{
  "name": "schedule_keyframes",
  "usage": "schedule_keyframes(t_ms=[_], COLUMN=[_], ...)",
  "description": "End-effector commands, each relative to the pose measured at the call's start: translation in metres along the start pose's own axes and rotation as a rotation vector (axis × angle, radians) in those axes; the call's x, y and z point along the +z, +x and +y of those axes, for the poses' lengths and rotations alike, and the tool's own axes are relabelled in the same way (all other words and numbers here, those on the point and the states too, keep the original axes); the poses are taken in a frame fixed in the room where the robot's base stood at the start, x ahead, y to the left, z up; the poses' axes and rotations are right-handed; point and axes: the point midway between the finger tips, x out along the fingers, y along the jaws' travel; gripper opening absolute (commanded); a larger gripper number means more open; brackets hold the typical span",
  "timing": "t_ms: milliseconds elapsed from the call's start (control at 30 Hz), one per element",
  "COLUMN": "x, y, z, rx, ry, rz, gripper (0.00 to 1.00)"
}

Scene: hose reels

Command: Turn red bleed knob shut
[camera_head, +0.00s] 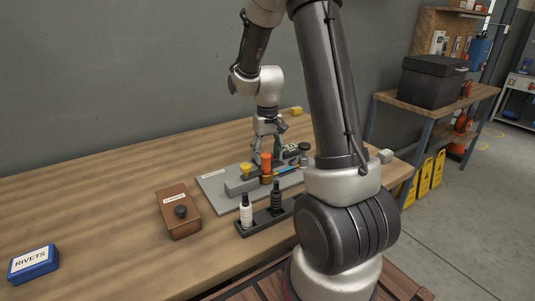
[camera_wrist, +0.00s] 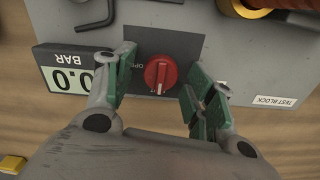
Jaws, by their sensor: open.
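The red bleed knob (camera_wrist: 161,74) sits on a dark square plate (camera_wrist: 160,42) on the grey test block (camera_wrist: 262,62). Its pale pointer line runs roughly up and down in the wrist view. Lettering starting "OP" shows beside it, partly covered. My gripper (camera_wrist: 158,76) is open, with one green-padded finger on each side of the knob; gaps show between fingers and knob. In the head view my gripper (camera_head: 267,132) points down over the back of the block (camera_head: 216,189). I cannot pick out the bleed knob there.
A gauge reading 0.0 BAR (camera_wrist: 66,78) lies left of the knob, with a hex key (camera_wrist: 93,14) above. An orange-red-topped fitting (camera_head: 265,162) and a yellow cap (camera_head: 245,168) stand close to my gripper. The table's left side is mostly clear.

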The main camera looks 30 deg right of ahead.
Motion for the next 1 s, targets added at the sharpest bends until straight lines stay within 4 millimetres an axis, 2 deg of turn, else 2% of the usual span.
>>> schedule_keyframes(t_ms=[167, 400, 600, 800, 1000], x=[-0.001, -0.001, -0.001, 0.0, 0.0], y=[-0.017, -0.07, -0.106, -0.119, -0.12], z=[0.0, 0.0, 0.0, 0.0, 0.0], rx=[0.0, 0.0, 0.0, 0.0, 0.0], ry=[0.0, 0.0, 0.0, 0.0, 0.0], rz=[0.004, 0.005, 0.004, 0.001, 0.001], gripper=[0.55, 0.55, 0.55, 0.55, 0.55])
